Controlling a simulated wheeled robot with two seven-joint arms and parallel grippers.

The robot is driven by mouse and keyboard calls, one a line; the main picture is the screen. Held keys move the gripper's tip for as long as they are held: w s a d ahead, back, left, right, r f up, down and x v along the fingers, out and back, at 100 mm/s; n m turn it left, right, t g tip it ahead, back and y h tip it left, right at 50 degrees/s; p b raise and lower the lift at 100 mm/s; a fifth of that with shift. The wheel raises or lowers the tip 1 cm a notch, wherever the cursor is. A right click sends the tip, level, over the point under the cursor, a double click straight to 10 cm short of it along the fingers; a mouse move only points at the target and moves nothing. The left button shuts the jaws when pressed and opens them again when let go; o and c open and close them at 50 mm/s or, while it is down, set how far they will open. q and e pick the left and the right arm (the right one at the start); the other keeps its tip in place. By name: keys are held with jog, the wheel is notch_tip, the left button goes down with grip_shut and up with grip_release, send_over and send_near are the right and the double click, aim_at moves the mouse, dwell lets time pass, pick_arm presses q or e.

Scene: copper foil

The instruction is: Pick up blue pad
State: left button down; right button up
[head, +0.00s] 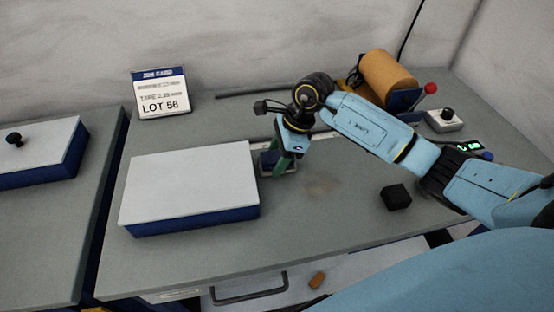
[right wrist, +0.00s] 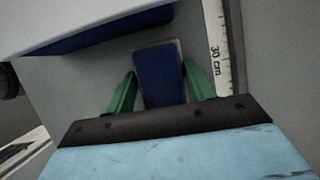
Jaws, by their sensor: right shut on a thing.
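The blue pad (right wrist: 161,78) is a small dark blue block with a pale rim, seen in the right wrist view between the green fingers. My right gripper (right wrist: 160,90) is shut on it, with one finger on each side. In the head view the right gripper (head: 279,165) points down just right of the large white-topped box, and the pad (head: 266,158) is partly hidden behind the fingers. I cannot tell whether the pad still touches the table. My left gripper is not in view.
A white-topped blue box (head: 190,182) stands close left of the gripper. A ruler (right wrist: 217,45) lies beside the pad. A black cube (head: 396,197), an orange roll (head: 388,80) and a lot card (head: 160,93) are also on the table (head: 300,225). The front middle is clear.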

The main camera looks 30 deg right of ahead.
aim_at(277, 156)
jog(key=shift+r, duration=0.3)
notch_tip(277, 156, up, 9)
jog(key=shift+f, duration=0.2)
jog(key=shift+r, duration=0.35)
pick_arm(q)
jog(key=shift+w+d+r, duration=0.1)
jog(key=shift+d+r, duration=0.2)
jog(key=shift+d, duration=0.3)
pick_arm(e)
jog(key=shift+r, duration=0.1)
